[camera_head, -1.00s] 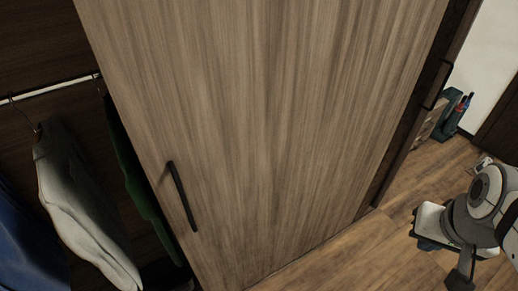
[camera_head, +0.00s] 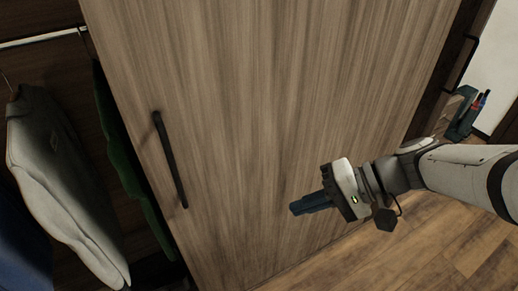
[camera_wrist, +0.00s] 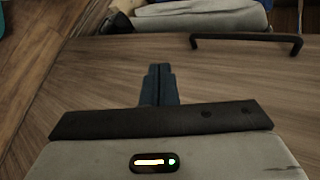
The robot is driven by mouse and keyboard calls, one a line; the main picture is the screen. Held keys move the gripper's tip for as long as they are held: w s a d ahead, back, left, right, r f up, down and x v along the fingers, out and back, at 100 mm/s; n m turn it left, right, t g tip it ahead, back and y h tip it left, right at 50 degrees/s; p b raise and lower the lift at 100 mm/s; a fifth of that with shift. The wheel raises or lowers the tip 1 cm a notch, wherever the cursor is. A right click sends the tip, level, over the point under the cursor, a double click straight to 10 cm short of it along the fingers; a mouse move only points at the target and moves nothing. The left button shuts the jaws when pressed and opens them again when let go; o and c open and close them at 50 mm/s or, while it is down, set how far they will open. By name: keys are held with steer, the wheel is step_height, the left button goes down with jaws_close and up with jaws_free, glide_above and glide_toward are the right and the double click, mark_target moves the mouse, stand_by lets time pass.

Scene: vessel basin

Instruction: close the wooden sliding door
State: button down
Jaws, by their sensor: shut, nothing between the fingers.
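The wooden sliding door (camera_head: 270,90) fills the middle of the head view, with open wardrobe space to its left. Its black bar handle (camera_head: 170,158) stands near the door's left edge; the handle also shows at the upper right of the wrist view (camera_wrist: 246,37). My gripper (camera_head: 294,209) is in front of the lower door panel, to the right of the handle and apart from it. In the wrist view its dark blue fingers (camera_wrist: 160,72) are together with nothing between them. Whether the fingers touch the door panel I cannot tell.
Inside the opening hang a grey garment (camera_head: 62,190), a green one (camera_head: 125,155) and a blue one (camera_head: 22,240) from a white rail (camera_head: 38,39). A second dark handle (camera_head: 461,62) is at the right. Wooden floor (camera_head: 425,262) is clear at lower right.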

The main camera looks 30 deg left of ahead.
steer(key=w+a+f+g+y+b, duration=0.25)
steer(key=a+y+b, duration=0.35)
steer(key=a, duration=0.3)
glide_above(220, 182)
steer(key=s+d, duration=0.3)
steer(key=s, duration=0.1)
steer(key=shift+n+t, duration=0.35)
steer(key=shift+n, duration=0.05)
steer(key=shift+s+a+f+p, duration=0.1)
steer(key=shift+s+a, duration=0.2)
steer(key=shift+s, duration=0.35)
steer(key=shift+s+a+f+p, duration=0.15)
steer(key=shift+s+a, duration=0.15)
steer(key=shift+s, duration=0.3)
steer(key=shift+s+a+r+p, duration=0.1)
steer(key=shift+s+a, duration=0.2)
steer(key=shift+s, duration=0.35)
